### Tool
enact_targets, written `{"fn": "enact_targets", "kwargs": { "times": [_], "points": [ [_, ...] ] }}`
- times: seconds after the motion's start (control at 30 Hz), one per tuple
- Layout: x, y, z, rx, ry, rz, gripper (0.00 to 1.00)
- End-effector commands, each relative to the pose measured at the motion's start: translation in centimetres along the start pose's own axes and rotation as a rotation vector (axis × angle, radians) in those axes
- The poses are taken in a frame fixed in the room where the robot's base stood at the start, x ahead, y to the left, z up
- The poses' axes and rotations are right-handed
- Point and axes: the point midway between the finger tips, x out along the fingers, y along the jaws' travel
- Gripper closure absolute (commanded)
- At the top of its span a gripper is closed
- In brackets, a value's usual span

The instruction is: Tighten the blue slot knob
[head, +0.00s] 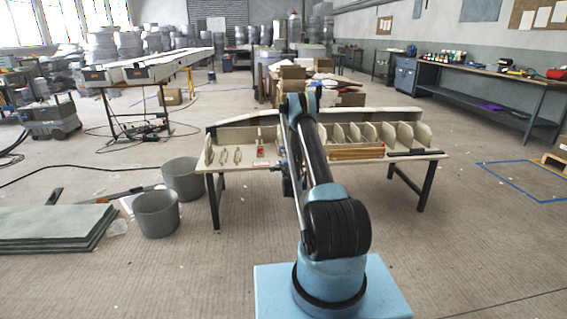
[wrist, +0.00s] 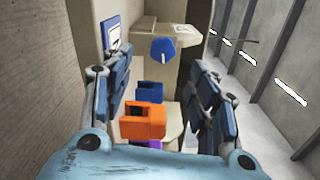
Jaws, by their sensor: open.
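In the wrist view, a blue many-sided knob (wrist: 161,50) sits on the face of a beige block, beyond and between my fingers. It looks like the blue slot knob, but no slot can be made out. My gripper (wrist: 155,70) is open, with one dark blue finger at each side and a gap between them. The knob appears ahead of the fingertips, with no visible contact. Nearer, between the fingers, are a notched orange block (wrist: 142,122), a dark blue block (wrist: 150,92) and a partly hidden purple piece (wrist: 146,144). In the head view my arm hides the knob.
The beige worktable (head: 228,163) carries upright divider panels (head: 385,133), small red parts (head: 260,150) and a brown stack (head: 357,153). Two grey buckets (head: 156,213) stand on the floor left of it, near stacked sheets (head: 55,225).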

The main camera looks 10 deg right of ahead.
Motion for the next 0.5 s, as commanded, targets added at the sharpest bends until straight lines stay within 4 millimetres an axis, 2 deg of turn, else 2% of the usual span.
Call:
{"fn": "enact_targets", "kwargs": {
  "times": [0.2, 0.5],
  "points": [
    [-1.4, 0.0, 0.0, 0.0, 0.0, 0.0, 0.46],
    [-1.6, 0.0, 0.0, -0.001, -0.001, 0.0, 0.46]
  ]
}}
